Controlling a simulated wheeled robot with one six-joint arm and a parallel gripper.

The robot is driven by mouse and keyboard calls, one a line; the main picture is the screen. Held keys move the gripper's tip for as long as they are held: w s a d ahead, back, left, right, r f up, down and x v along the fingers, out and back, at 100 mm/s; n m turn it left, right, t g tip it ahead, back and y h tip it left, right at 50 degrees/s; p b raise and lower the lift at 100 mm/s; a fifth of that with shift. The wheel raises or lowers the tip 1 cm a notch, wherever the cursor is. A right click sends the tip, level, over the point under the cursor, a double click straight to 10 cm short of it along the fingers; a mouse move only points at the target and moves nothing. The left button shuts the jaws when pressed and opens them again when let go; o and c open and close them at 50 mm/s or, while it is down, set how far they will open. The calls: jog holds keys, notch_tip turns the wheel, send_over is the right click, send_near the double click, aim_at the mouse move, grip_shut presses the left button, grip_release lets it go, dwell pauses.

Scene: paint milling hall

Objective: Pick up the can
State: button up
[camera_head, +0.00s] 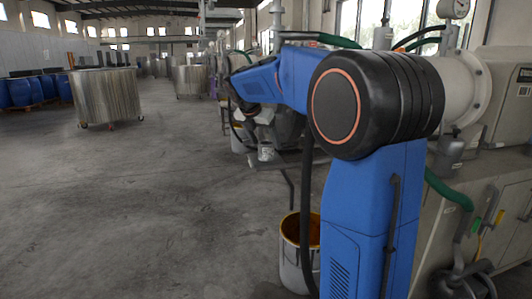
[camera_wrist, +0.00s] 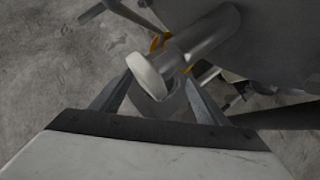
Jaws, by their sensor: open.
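A small light grey can (camera_head: 266,153) shows in the head view, by the bench edge beyond my arm. In the wrist view my gripper (camera_wrist: 159,84) is open, with its two grey fingers spread. A metal cylinder with a pale round end (camera_wrist: 150,76) lies ahead of the fingers, its end between the fingertips in the picture. I cannot tell whether this is the can or a pipe of the machine, nor whether the fingers touch it. In the head view my arm reaches away to the left, and my gripper cannot be made out there.
A bucket with orange paint inside (camera_head: 292,256) stands on the floor beside my arm. Machines with pipes and green hoses (camera_head: 450,192) line the right side. A large steel vat (camera_head: 108,97) and blue drums (camera_head: 20,91) stand at the left. The floor at the left is clear.

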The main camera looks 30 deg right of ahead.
jog(key=c, duration=1.2)
jog(key=shift+c, duration=0.5)
jog(key=shift+r, duration=0.1)
